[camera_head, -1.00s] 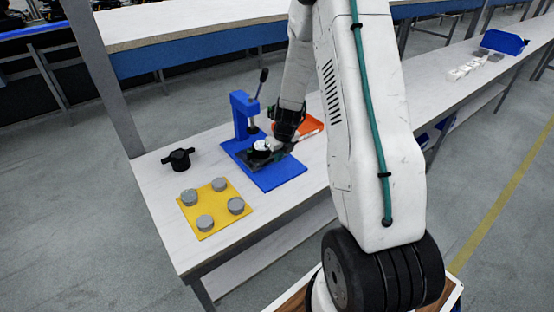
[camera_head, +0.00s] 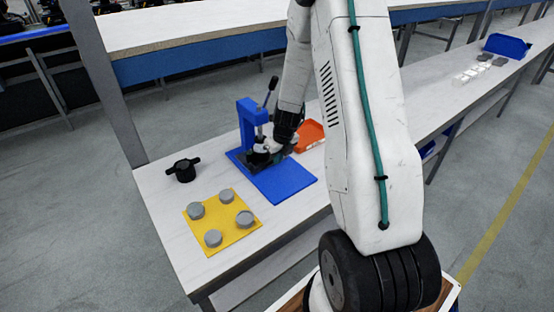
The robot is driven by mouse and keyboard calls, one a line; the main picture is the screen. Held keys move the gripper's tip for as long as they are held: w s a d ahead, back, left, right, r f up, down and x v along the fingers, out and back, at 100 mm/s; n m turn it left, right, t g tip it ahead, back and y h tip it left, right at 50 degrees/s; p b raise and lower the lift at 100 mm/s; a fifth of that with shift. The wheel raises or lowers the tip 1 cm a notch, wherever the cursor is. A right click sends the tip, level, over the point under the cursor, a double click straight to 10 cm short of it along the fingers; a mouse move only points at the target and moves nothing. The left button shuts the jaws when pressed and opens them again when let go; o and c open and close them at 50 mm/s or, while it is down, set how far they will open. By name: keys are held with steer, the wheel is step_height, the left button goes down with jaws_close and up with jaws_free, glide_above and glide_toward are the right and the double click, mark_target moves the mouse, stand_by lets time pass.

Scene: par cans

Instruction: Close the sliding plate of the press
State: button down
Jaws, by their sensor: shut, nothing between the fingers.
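The blue press (camera_head: 247,122) stands on a blue base plate (camera_head: 284,184) on the white table. Its lever (camera_head: 270,92) points up to the right. The dark sliding plate (camera_head: 257,160) lies at the back of the base, under or very near the press head; its exact seat is hard to see. My gripper (camera_head: 270,147) is shut and empty, low at the right front of the press beside or touching the sliding plate. The gripper and wrist partly hide the plate and whatever lies on it.
A yellow board (camera_head: 224,225) with several grey round pieces lies in front. A black handled part (camera_head: 183,169) lies to the left. An orange tray (camera_head: 309,134) sits behind my gripper. A blue bin (camera_head: 505,44) and small white pieces are far right. The front of the base is bare.

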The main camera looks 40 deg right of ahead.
steer(key=s, duration=0.2)
steer(key=s+r, duration=0.1)
steer(key=shift+s, duration=0.35)
steer(key=v, duration=0.9)
steer(key=shift+r, duration=0.2)
